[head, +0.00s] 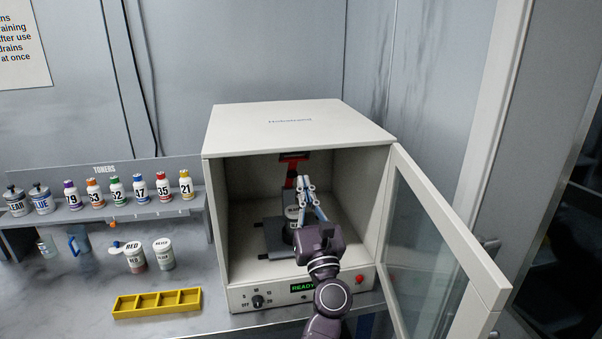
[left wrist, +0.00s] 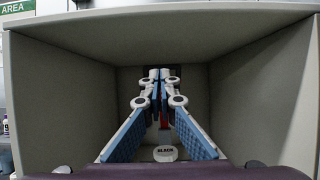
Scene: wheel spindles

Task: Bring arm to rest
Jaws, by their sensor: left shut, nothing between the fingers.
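My left gripper (head: 303,182) reaches into the open front of a white cabinet machine (head: 300,128). Its blue-padded fingers are shut with nothing between them; in the left wrist view the tips (left wrist: 160,76) meet in front of the back wall. A can with a white lid marked BLACK (left wrist: 165,153) stands inside, below the fingers and apart from them as far as I can tell. In the head view the can (head: 291,212) is partly hidden by my gripper. My right gripper is not in view.
The cabinet's glass door (head: 425,245) stands open to the right, close to my arm. A toner shelf (head: 180,208) with several bottles is on the left. Red and white-lidded cans (head: 163,254) and a yellow tray (head: 157,303) are on the bench.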

